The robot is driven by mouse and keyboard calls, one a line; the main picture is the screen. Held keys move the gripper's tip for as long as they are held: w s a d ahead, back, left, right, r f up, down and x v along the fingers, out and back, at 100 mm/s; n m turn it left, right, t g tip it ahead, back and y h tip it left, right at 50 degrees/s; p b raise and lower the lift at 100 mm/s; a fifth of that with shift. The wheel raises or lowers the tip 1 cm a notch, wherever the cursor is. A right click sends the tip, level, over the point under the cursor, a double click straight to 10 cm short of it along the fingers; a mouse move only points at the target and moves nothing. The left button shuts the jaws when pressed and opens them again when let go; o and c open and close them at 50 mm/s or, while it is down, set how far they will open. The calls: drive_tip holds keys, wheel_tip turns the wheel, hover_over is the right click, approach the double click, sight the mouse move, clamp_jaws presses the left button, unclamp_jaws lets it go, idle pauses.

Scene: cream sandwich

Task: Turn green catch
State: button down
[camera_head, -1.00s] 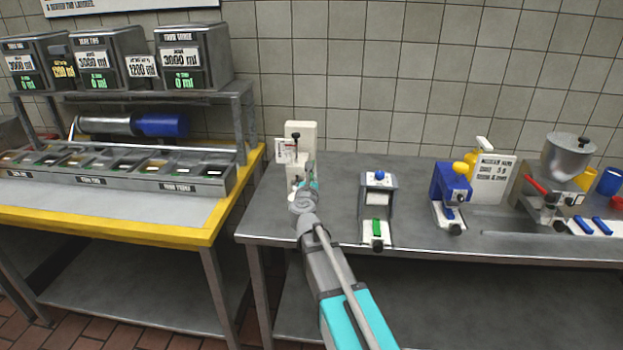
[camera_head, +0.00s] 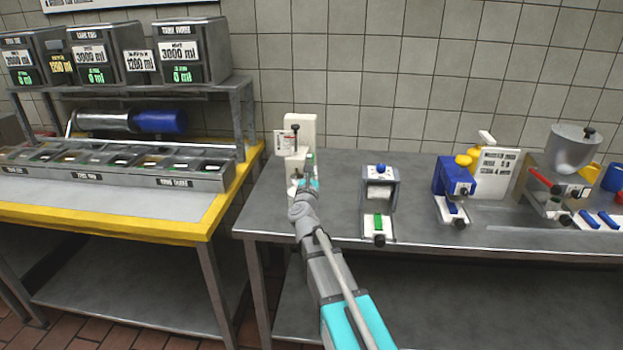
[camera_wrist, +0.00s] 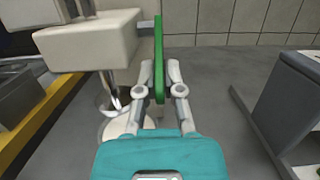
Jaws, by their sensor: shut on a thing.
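The green catch is a thin upright green bar (camera_wrist: 158,58) in the wrist view, beside the cream machine. My gripper (camera_wrist: 160,82) is shut on it, with one finger on each side of the bar. In the wrist view the cream machine (camera_wrist: 88,42) has a cream head over a metal stem and a round pale base (camera_wrist: 118,130). My wrist hides the lower part of the machine in the head view.
A device with a blue knob and a green block (camera_head: 379,222) stands to the right, with a blue device (camera_head: 453,178) beyond it. The grey table (camera_head: 340,170) is clear between them and the cream machine. A yellow-edged counter (camera_head: 205,225) is at left.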

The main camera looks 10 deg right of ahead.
drive_tip(key=t+b, duration=0.1)
drive_tip(key=b, duration=0.1)
drive_tip(key=w+f+t+h+b, duration=0.1)
drive_tip(key=b, duration=0.2)
drive_tip(key=shift+w+d+f+t, duration=0.1)
drive_tip(key=shift+d+t, duration=0.05)
drive_tip(key=shift+t, duration=0.25)
drive_tip(key=shift+t+b, duration=0.4)
drive_tip(key=shift+b, duration=0.1)
drive_tip(key=c, duration=0.8)
unclamp_jaws()
drive_tip(key=shift+r+g+p, duration=0.3)
drive_tip(key=shift+r+p, duration=0.05)
drive_tip(key=shift+p, duration=0.35)
drive_tip(key=shift+s+r+g+p, duration=0.2)
drive_tip(key=shift+s+g+p, duration=0.2)
drive_tip(key=shift+p, duration=0.6)
drive_tip(key=shift+r+g+y+p, duration=0.1)
drive_tip(key=shift+g+y+p, duration=0.3)
drive_tip(key=shift+p, duration=0.45)
